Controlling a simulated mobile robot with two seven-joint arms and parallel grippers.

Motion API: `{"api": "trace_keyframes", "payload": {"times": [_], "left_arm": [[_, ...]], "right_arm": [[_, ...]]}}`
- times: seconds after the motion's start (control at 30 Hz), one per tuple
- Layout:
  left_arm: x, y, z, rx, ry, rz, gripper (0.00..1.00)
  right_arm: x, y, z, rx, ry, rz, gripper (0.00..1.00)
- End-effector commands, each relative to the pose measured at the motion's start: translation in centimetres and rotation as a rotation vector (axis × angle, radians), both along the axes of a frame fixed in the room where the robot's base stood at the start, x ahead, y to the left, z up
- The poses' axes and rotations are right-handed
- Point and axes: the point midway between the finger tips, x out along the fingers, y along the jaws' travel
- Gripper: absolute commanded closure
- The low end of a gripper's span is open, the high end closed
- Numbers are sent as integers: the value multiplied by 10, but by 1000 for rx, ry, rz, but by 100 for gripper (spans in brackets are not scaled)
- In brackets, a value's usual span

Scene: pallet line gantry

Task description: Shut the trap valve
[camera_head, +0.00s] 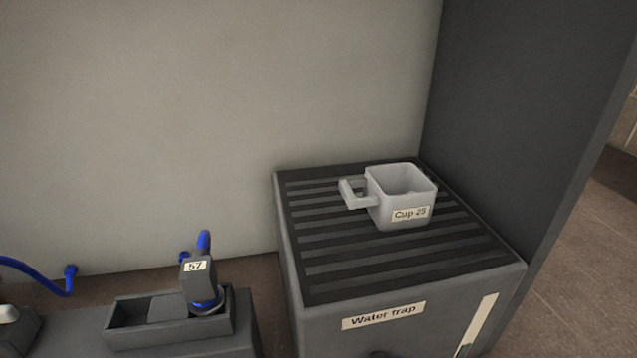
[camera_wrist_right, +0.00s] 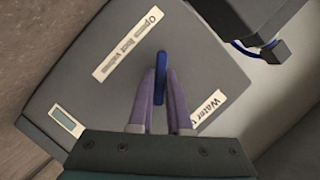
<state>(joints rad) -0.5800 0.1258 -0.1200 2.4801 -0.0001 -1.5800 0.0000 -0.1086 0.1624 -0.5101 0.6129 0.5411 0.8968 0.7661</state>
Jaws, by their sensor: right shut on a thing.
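The water trap (camera_head: 318,290) is a grey box with a dark slatted top, labelled "Water trap", right of centre in the head view. Its grey face (camera_wrist_right: 100,110) fills much of the right wrist view, tilted, with a partly covered "Water" label. A blue valve handle (camera_wrist_right: 160,62) stands out from this face. My right gripper (camera_wrist_right: 162,82) has its purple fingers on both sides of the handle and is shut on it. Neither gripper shows in the head view.
To the left, a grey fitting labelled "57" (camera_head: 196,284) sits in a shallow holder (camera_head: 125,338). A blue hose (camera_head: 40,276) lies farther left. A dark panel (camera_head: 510,110) rises behind the trap on the right.

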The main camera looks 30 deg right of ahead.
Motion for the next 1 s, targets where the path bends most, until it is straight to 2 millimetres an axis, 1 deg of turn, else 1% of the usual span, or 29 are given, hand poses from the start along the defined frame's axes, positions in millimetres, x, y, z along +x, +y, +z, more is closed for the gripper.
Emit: {"api": "trace_keyframes", "payload": {"times": [0.17,0.5,0.8,1.0], "left_arm": [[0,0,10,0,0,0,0],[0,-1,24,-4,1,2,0],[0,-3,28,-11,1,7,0],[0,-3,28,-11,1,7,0]], "right_arm": [[0,1,4,-111,27,-3,100],[0,2,3,-415,103,-3,100],[0,4,2,-658,162,-2,100],[1,4,2,-771,187,-2,100]]}}
